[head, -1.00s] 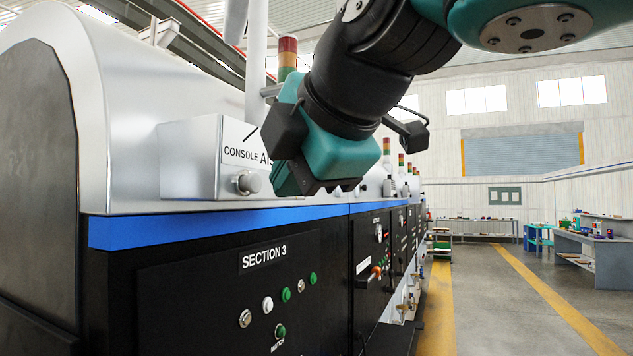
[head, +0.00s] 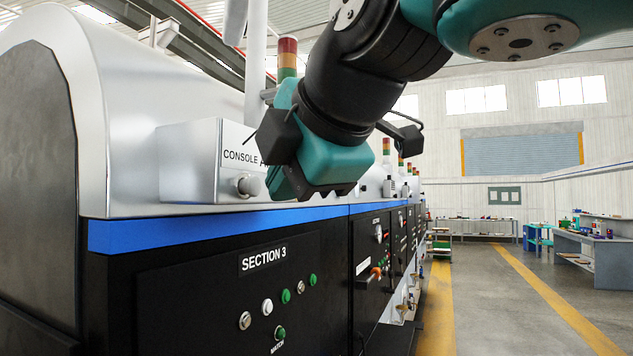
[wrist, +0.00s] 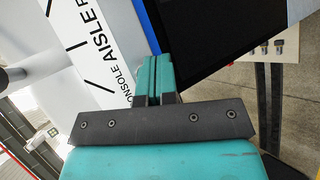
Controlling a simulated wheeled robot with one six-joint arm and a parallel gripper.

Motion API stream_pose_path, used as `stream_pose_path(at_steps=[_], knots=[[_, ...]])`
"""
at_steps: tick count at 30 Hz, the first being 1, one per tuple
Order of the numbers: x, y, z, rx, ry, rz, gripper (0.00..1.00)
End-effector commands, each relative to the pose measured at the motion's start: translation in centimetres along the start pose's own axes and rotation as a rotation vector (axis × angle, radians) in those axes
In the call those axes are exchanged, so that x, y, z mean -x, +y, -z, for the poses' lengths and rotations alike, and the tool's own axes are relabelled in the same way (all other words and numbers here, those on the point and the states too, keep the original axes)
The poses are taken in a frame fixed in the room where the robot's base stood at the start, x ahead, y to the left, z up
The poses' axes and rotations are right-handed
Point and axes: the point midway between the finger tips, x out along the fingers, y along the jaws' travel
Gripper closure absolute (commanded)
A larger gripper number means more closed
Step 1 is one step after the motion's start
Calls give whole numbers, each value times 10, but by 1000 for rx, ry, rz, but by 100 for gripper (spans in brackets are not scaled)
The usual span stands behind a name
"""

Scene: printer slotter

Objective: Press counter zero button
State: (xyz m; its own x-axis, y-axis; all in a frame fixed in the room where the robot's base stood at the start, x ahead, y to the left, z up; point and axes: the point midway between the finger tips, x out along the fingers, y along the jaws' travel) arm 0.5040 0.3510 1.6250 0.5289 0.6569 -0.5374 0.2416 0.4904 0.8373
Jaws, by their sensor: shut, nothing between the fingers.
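My gripper (head: 325,192) is shut and empty, held in front of the grey console box (head: 187,163) and hiding its right part. In the wrist view its teal fingers (wrist: 156,78) are together, over the white face lettered "CONSOLE AISLE". Whether they touch anything cannot be told. A round metal knob (head: 249,186) sticks out of the box just left of the gripper. No button labelled counter zero can be read in either view.
Below the blue stripe (head: 200,228) is the black "SECTION 3" panel (head: 200,300) with green, white and metal buttons. A red, amber and green signal tower (head: 287,58) stands behind the gripper. The aisle floor (head: 480,320) at right is clear.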

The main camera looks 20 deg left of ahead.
Motion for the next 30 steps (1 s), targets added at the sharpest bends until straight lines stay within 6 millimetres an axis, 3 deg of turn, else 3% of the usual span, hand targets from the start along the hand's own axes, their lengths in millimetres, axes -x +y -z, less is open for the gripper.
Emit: stream_pose_path(at_steps=[30], knots=[[-7,6,5,0,0,-1,100]])
